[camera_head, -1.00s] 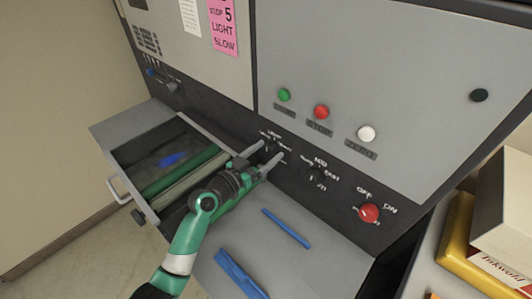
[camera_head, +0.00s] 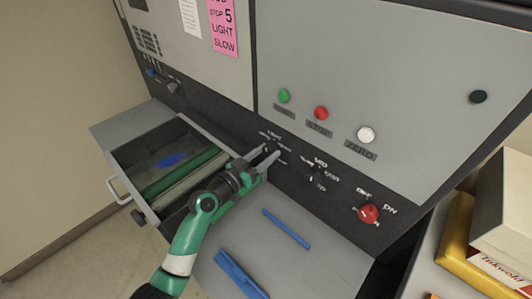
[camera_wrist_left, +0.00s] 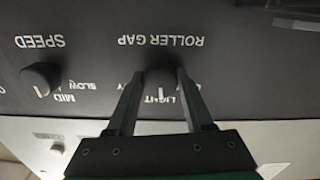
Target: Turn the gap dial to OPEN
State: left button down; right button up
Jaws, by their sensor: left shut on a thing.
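The gap dial (camera_wrist_left: 160,76) is a dark round knob under the upside-down label ROLLER GAP in the left wrist view. A white pointer mark shows on its near side, close to the word LIGHT. The other position labels are partly hidden by the fingers, and I cannot read OPEN. My left gripper (camera_head: 271,151) reaches to the black control strip and is shut on the gap dial, one finger on each side of it (camera_wrist_left: 161,84). In the head view the fingertips mostly hide the dial. My right gripper is not in view.
The speed dial (camera_head: 313,174) is to the right of the gap dial, then a red power knob (camera_head: 369,213). Green (camera_head: 284,95), red (camera_head: 321,112) and white (camera_head: 366,134) buttons sit above. An open tray with rollers (camera_head: 185,178) lies left of my arm.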

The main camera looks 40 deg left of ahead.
pick_arm(q)
jog(key=n+p, duration=0.1)
jog(key=n, duration=0.4)
jog(key=shift+r, duration=0.1)
jog(key=n+p, duration=0.1)
jog(key=n, duration=0.4)
jog(key=shift+d+n+p, duration=0.1)
jog(key=shift+n+p, duration=0.25)
jog(key=shift+n, duration=0.05)
jog(key=shift+c, duration=1.5)
grip_release()
jog(key=s+p, duration=0.1)
jog(key=s, duration=1)
jog(key=shift+s, duration=0.35)
